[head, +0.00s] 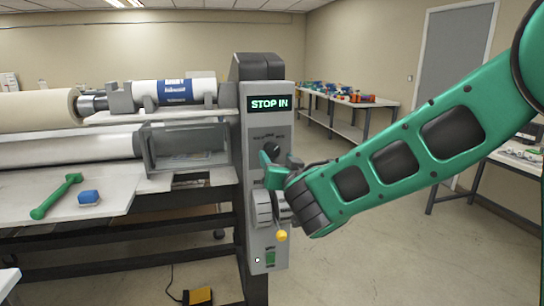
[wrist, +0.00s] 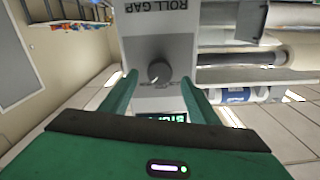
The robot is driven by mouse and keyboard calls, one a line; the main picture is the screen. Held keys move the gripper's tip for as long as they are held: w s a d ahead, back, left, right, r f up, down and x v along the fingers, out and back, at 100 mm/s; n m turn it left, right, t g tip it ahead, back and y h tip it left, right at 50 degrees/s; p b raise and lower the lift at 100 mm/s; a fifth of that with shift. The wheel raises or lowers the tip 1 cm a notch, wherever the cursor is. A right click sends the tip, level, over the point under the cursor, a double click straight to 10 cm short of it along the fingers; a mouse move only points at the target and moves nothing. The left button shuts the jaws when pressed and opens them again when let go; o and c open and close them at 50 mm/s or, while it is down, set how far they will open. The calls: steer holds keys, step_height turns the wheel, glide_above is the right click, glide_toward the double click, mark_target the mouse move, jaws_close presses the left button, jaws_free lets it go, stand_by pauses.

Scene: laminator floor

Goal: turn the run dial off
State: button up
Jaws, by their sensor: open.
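The run dial (head: 272,150) is a round black knob on the grey control panel (head: 285,125), below a lit display (head: 269,103) reading "STOP IN". In the wrist view the dial (wrist: 160,72) appears upside down between my two green fingers, with lettering beside it partly hidden. My gripper (wrist: 159,80) is open with a finger on either side of the dial and nothing held. In the head view my gripper (head: 271,164) is just below and in front of the dial. I cannot tell whether the fingers touch it. The dial's exact pointer setting is unclear.
The laminator's rollers (head: 70,150) are left.

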mark_target(273, 152)
steer(key=shift+x, duration=2.45)
